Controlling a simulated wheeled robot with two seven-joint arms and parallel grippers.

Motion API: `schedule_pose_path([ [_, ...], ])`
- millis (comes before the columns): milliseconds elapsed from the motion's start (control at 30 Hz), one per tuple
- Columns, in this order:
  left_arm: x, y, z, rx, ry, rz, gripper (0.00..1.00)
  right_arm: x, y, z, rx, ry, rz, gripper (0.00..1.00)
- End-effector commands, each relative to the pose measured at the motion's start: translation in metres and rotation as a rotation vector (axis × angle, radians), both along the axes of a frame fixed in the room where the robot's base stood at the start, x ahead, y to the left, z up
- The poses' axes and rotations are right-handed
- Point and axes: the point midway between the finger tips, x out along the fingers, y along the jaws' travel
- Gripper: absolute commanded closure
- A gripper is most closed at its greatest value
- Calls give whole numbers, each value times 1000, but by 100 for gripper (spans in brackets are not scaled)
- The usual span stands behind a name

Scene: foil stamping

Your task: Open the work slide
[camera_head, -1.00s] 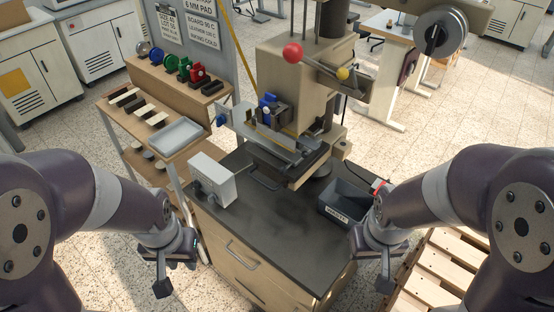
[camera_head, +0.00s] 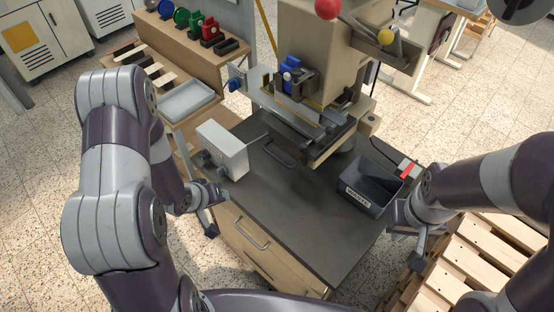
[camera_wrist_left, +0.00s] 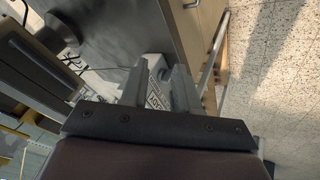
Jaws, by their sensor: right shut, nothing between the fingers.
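The press (camera_head: 318,50) stands at the back of the dark-topped bench. Its work slide (camera_head: 300,122) is a grey flat assembly low at the front of the press, with a U-shaped grey handle (camera_head: 280,153) at its front left. My left gripper (camera_head: 221,193) is beside the bench's left edge, just below the grey control box, apart from the handle. In the left wrist view its two fingers (camera_wrist_left: 158,82) are spread with a gap between them. My right gripper (camera_head: 420,245) is shut and empty, off the bench's right edge near the waste bin.
A grey control box (camera_head: 222,150) stands on the bench's left side. A dark waste bin (camera_head: 368,185) stands at the right. The bench's front middle (camera_head: 285,205) is clear. A side table holds a grey tray (camera_head: 187,100). A wooden pallet (camera_head: 480,255) lies at the lower right.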

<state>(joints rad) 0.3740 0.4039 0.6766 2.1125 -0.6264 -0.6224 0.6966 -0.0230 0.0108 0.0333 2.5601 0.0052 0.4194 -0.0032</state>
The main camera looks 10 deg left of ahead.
Motion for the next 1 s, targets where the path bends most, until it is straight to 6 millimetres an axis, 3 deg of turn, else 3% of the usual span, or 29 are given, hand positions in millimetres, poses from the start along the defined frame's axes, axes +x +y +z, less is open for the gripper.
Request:
schedule_pose_path([
  [33,7,-8,-11,-104,-66,41,70,0,0,-7,0,0,0,100],
  [100,20,-26,-8,-305,-177,101,70,0,0,-10,0,0,0,100],
  [233,33,-53,22,-677,-312,179,70,0,0,-11,0,0,0,100],
  [367,37,-65,47,-893,-357,207,70,0,0,-11,0,0,0,100],
  [567,52,-77,50,-940,-362,207,70,0,0,-8,0,0,0,100],
  [1000,127,-126,32,-937,-364,209,70,0,0,4,0,0,0,100],
])
